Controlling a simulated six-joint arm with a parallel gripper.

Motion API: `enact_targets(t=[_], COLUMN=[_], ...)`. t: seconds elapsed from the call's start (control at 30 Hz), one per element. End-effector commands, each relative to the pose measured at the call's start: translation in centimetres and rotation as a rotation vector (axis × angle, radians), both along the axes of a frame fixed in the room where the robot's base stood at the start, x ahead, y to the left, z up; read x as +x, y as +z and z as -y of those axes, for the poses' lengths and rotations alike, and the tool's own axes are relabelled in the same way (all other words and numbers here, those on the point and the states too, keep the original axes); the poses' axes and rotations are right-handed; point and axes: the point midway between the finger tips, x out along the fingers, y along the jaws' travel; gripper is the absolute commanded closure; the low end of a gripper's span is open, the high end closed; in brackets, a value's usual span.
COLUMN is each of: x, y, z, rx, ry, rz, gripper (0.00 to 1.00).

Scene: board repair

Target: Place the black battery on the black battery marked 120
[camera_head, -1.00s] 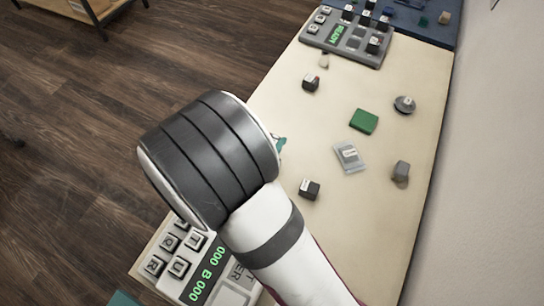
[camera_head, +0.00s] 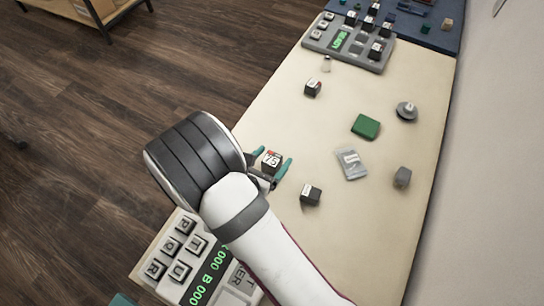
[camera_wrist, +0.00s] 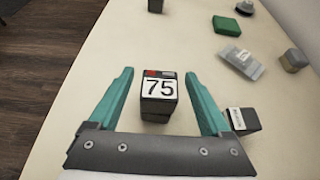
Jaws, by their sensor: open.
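A black battery marked 75 (camera_wrist: 158,88), with a red patch on top, stands between the teal fingers of my open gripper (camera_wrist: 164,80) in the wrist view. Gaps show on both sides of it. A dark block shape (camera_wrist: 155,115) shows directly below it; I cannot tell whether this is a second battery. In the head view my gripper (camera_head: 270,163) is around the 75 battery (camera_head: 271,159) over the table's left side. Another black battery (camera_head: 310,194) lies just right of the gripper, and one (camera_head: 312,88) stands farther up. Their labels are too small to read, so I cannot tell which is marked 120.
A green block (camera_head: 365,126), a grey packet (camera_head: 351,165), a grey knob (camera_head: 406,111) and a grey block (camera_head: 402,177) lie on the cream table (camera_head: 340,240). A grey panel (camera_head: 349,43) with black blocks stands at the back. A keyed device (camera_head: 200,262) is at the front left.

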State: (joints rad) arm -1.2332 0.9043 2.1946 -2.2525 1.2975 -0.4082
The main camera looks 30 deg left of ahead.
Motion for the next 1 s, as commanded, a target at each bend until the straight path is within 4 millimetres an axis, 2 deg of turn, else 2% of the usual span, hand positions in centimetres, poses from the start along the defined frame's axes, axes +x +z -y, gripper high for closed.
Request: enact_targets(t=[0.17,0.27,0.5,0.7,0.83,0.9,0.97,1.0], x=[-0.4,-2.1,-7.6,-10.4,-10.8,-10.4,-9.1,-7.9], y=[0.5,1.3,4.0,5.4,5.6,5.8,6.8,7.8], z=[-0.1,-0.2,-0.2,-0.1,0.0,0.5,2.2,4.2], rx=[0.001,0.001,0.003,0.001,0.000,0.013,0.061,0.115], ry=[0.002,0.005,0.005,0.002,0.000,-0.031,-0.138,-0.263], rz=[0.000,0.001,0.001,0.001,0.001,-0.001,-0.005,-0.010], gripper=[0.18,0.18,0.18,0.18,0.18,0.18,0.18,0.18])
